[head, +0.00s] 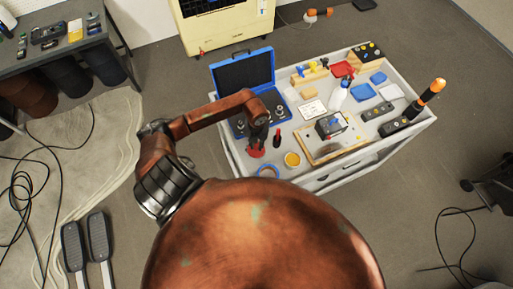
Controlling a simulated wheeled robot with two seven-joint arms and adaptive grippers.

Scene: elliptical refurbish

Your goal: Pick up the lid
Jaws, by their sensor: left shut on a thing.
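My left gripper (257,138) reaches over the near left part of the grey cart top (232,152), pointing down. It is shut on a small red round piece (256,153), which looks like the lid. The fingers hide part of the red piece, and I cannot tell whether it touches the cart top. A yellow-orange round container (292,159) stands to its right, and a blue ring (267,171) lies nearer to me. My right gripper is not in view.
An open blue case (242,72) stands behind the left gripper. A dark-red upright item (277,138) is close to its right. A wooden board with a device (333,138), a white bottle (338,97) and an orange-tipped signal lamp (430,92) stand farther right.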

